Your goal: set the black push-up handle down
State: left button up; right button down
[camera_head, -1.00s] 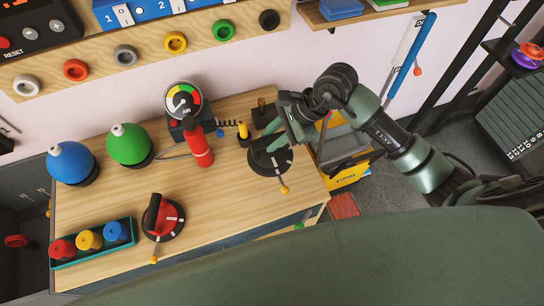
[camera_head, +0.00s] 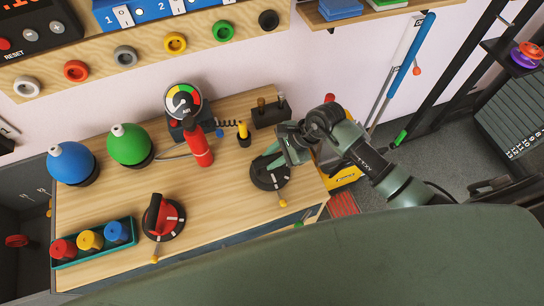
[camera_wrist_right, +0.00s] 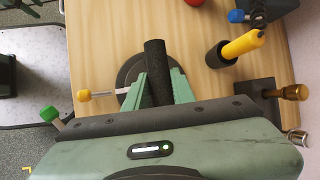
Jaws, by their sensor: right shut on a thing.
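My right gripper (camera_head: 268,163) is shut on the black push-up handle, near the right end of the wooden table (camera_head: 215,220). In the head view the handle's round dark base (camera_head: 270,180) shows below the fingers, with a yellow-tipped stub (camera_head: 282,203). In the right wrist view the black grip (camera_wrist_right: 156,70) lies between the two green fingers (camera_wrist_right: 158,90), and the base (camera_wrist_right: 128,72) shows behind it. I cannot tell whether the base touches the tabletop. My left gripper is not in view.
A red and black handle (camera_head: 168,220) stands at the front left. A red bottle (camera_head: 198,148), a dial gauge (camera_head: 183,103), a yellow-handled tool (camera_head: 243,134) and a dark block (camera_head: 270,114) stand behind. Green (camera_head: 128,145) and blue (camera_head: 70,162) balls are at left. The middle front is clear.

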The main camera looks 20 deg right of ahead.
jog(key=shift+r, duration=0.1)
jog(key=c, duration=1.2)
grip_release()
jog(key=shift+o, duration=0.2)
jog(key=v, duration=1.2)
jog(key=shift+b, duration=0.45)
